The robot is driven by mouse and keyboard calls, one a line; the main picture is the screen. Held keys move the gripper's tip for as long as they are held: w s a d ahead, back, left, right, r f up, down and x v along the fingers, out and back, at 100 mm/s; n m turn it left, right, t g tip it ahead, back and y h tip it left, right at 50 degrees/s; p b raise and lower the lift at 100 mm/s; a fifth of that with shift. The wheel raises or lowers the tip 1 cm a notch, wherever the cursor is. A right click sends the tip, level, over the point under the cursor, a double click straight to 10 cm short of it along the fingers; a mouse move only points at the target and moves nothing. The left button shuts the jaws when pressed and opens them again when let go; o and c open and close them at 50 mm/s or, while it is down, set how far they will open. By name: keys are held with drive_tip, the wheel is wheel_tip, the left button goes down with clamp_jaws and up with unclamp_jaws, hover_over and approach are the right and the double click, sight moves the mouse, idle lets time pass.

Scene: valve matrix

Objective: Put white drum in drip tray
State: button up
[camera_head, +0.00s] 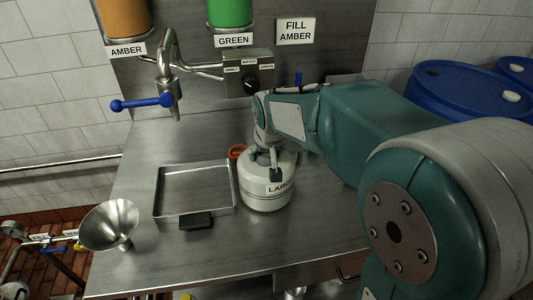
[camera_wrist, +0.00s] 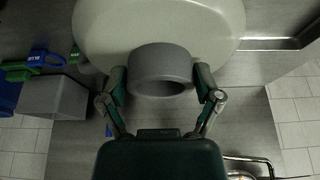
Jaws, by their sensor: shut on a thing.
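The white drum (camera_head: 265,185), lettered "LARGE" as far as I can read it, is upright just to the right of the drip tray. My gripper (camera_head: 275,160) is at its top, shut on the grey neck. In the wrist view the two fingers of my gripper (camera_wrist: 160,88) press on both sides of the grey neck (camera_wrist: 160,62), with the drum's pale body (camera_wrist: 160,22) beyond. The drip tray (camera_head: 163,212) is a shallow, empty rectangular metal tray on the steel counter. I cannot tell whether the drum's base touches the counter.
A metal funnel (camera_head: 110,224) is left of the tray, and a dark block (camera_head: 196,221) is at its front edge. A blue-handled tap (camera_head: 142,103) hangs above the tray's back. An orange-red ring (camera_head: 236,152) lies behind the drum. Blue barrels (camera_head: 455,95) stand at right.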

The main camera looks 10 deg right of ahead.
drive_tip(key=shift+f, duration=0.1)
drive_tip(key=o, duration=1.1)
